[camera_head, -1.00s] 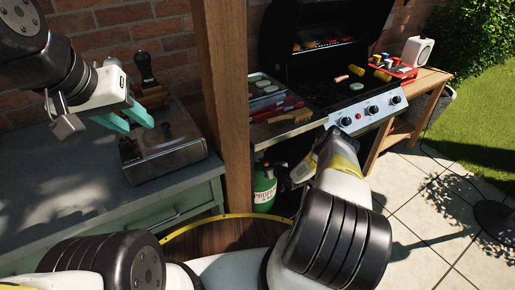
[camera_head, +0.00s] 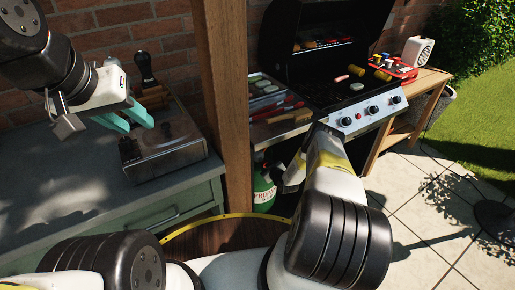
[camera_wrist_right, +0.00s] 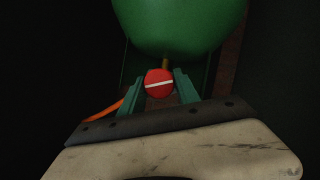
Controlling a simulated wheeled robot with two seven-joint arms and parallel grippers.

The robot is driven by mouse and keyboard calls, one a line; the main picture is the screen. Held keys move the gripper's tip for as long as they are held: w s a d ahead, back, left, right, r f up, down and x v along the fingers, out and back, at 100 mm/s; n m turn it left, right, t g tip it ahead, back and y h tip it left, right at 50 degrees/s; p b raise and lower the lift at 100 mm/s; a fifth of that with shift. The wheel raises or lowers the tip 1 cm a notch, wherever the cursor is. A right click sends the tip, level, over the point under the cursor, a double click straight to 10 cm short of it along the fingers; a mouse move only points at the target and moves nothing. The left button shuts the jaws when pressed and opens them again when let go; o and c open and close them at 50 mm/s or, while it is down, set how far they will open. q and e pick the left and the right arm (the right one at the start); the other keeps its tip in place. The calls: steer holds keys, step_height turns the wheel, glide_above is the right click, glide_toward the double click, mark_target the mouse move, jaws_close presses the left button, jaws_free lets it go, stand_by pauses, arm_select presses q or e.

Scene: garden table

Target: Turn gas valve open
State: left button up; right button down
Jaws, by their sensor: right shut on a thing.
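The green gas bottle (camera_head: 264,190) stands under the grill, partly hidden behind my right arm. It fills the top of the right wrist view (camera_wrist_right: 180,25). Its valve knob (camera_wrist_right: 159,84) is red and round with a white stripe, nearly level and slightly tilted. My right gripper (camera_wrist_right: 160,78) has its two teal fingers on either side of the knob and is shut on it. In the head view the knob and these fingertips are hidden. My left gripper (camera_head: 127,117) is open and empty above a metal box on the cabinet.
The grill (camera_head: 340,85) with its control knobs stands behind my right arm. A wooden post (camera_head: 222,100) rises between the grill and the green cabinet (camera_head: 60,190). An orange hose (camera_wrist_right: 103,111) runs left of the valve in the right wrist view. Paving is open at the right.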

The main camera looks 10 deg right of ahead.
steer(key=n+h, duration=0.1)
steer(key=n, duration=0.1)
steer(key=n+t+h, duration=0.1)
steer(key=n, duration=0.1)
steer(key=shift+a+f+t, duration=0.1)
steer(key=shift+a+t, duration=0.1)
steer(key=shift+t, duration=0.1)
steer(key=n+t+h, duration=0.1)
steer(key=n+t, duration=0.1)
steer(key=n, duration=0.2)
steer(key=shift+s+n, duration=0.1)
steer(key=shift+n, duration=0.3)
steer(key=shift+f, duration=0.1)
steer(key=c, duration=0.9)
jaws_free()
steer(key=shift+c, duration=0.2)
steer(key=s, duration=0.7)
steer(key=shift+s+r, duration=0.3)
steer(key=shift+s, duration=0.1)
steer(key=shift+a, duration=0.1)
